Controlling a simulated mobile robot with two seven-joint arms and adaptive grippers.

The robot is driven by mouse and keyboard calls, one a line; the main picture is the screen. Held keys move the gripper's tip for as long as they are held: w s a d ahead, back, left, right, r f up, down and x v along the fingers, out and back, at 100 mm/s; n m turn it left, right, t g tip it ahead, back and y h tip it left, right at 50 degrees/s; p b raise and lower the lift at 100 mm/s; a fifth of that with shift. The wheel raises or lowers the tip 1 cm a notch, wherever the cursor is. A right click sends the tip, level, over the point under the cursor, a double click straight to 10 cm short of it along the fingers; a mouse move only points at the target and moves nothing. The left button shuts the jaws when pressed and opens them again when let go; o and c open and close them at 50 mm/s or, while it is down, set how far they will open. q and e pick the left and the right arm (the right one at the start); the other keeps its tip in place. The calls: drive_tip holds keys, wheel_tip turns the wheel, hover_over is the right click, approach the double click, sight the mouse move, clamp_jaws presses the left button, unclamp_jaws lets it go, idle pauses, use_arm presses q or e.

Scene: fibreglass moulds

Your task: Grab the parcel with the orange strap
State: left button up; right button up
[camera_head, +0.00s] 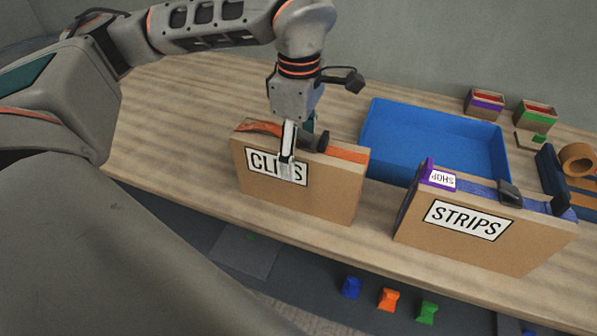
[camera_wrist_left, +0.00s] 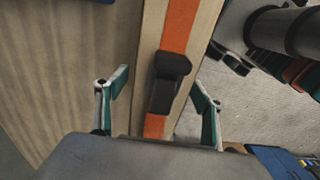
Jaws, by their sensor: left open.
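The parcel with the orange strap (camera_head: 332,198) is a flat brown box standing upright on the table. Its front label is partly covered by my finger but reads like CLIPS. The orange strap (camera_head: 347,154) runs along its narrow top, with a black buckle near the middle. My left gripper (camera_head: 298,148) comes down over the top from above. In the left wrist view, its fingers (camera_wrist_left: 159,92) are open, one on each side of the parcel's top (camera_wrist_left: 206,20), with the black buckle (camera_wrist_left: 169,80) between them. I see no grip on it. My right gripper is not in view.
A second parcel labelled STRIPS (camera_head: 485,245), with a blue strap and purple piece, stands to the right. A blue tray (camera_head: 430,122) lies behind. Small bins (camera_head: 484,103) and a tape roll (camera_head: 577,159) are at the far right. Coloured blocks (camera_head: 388,299) lie below the table's front edge.

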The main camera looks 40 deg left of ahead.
use_arm(q)
drive_tip(key=shift+f, duration=1.45)
drive_tip(key=shift+r, duration=0.1)
drive_tip(key=c, duration=1.7)
